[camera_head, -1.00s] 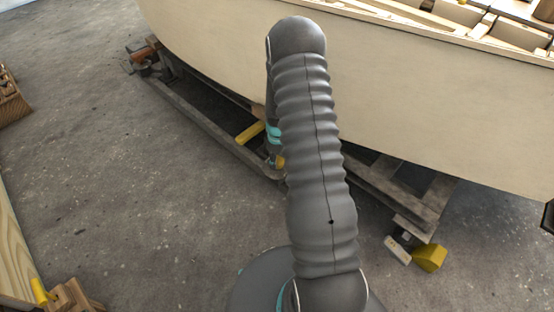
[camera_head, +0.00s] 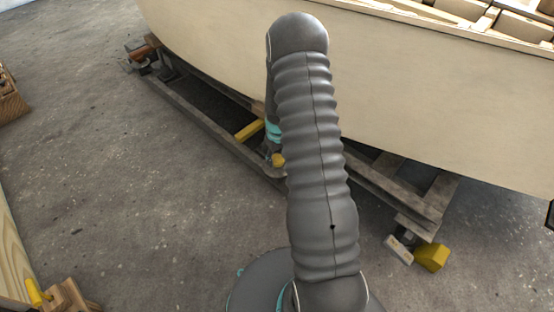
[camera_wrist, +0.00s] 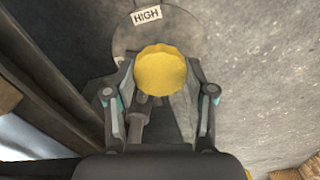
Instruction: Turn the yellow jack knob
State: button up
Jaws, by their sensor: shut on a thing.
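The yellow jack knob (camera_wrist: 160,70) is round with a scalloped edge and fills the space between my fingers in the wrist view. My gripper (camera_wrist: 161,84) is shut on it, one finger on each side. A grey round plate with a white "HIGH" label (camera_wrist: 146,15) lies beyond the knob. A grey rod shows below the knob, between the fingers. In the head view a bit of yellow (camera_head: 278,160) shows beside my arm at the cradle's edge. My arm hides most of the gripper there.
The pale plywood hull (camera_head: 420,100) rests above a dark timber cradle (camera_head: 205,120). A yellow block (camera_head: 431,257) lies on the floor at the right. Another yellow piece (camera_head: 249,131) is under the hull. The concrete floor (camera_head: 150,210) at left is open.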

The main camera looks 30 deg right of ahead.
aim_at(277, 159)
jog(key=m+b, duration=0.1)
jog(key=m, duration=0.5)
jog(key=shift+b, duration=0.35)
jog(key=m+b, duration=0.1)
jog(key=m, duration=0.5)
jog(key=shift+m, duration=0.3)
jog(key=o, duration=1.2)
jog(key=shift+d, duration=0.1)
jog(key=shift+c, duration=0.2)
jog(key=shift+r, duration=0.4)
notch_tip(277, 159, up, 11)
jog(key=shift+r, duration=0.1)
